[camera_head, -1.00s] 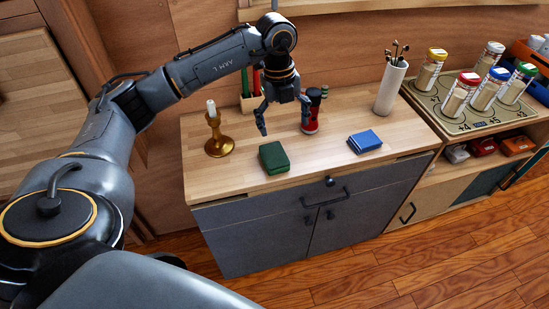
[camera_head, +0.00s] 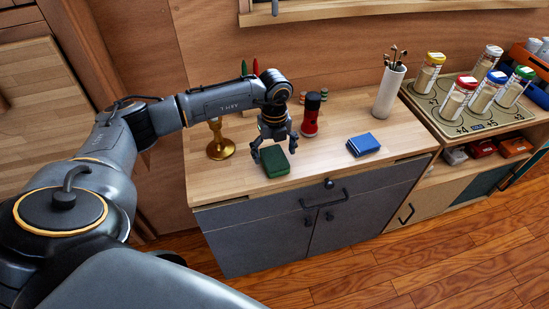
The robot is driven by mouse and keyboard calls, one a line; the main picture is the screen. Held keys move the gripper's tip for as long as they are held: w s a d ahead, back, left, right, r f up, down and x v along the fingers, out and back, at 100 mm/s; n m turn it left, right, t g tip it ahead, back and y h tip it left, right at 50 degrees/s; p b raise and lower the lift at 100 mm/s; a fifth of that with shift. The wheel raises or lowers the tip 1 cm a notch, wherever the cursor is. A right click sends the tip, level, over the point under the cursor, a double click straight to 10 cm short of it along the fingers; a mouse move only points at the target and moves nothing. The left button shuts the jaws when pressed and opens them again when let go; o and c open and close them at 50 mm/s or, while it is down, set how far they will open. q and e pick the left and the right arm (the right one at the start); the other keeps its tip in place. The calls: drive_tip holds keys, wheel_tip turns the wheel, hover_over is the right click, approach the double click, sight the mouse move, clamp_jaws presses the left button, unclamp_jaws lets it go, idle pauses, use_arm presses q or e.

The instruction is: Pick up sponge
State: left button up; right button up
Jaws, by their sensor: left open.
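A dark green rounded block (camera_head: 276,165), which I take for the sponge, lies flat on the wooden top of the cabinet near its front edge. My left gripper (camera_head: 274,150) points down at its far end, with one finger beside its left and the other near its right. The fingers are apart, and I cannot tell whether they touch it. The far end of the block is partly hidden by the gripper. My right gripper is not in view.
A brass candlestick (camera_head: 220,148) stands left of the gripper, partly behind my arm. A red and black flashlight (camera_head: 310,118) stands close behind on the right. A blue block (camera_head: 363,143) lies to the right, and a white holder (camera_head: 388,92) stands farther back.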

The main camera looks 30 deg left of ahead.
use_arm(q)
drive_tip(key=shift+f, duration=0.95)
drive_tip(key=shift+c, duration=0.4)
drive_tip(key=c, duration=0.7)
drive_tip(key=shift+c, duration=0.2)
drive_tip(key=shift+r, duration=0.2)
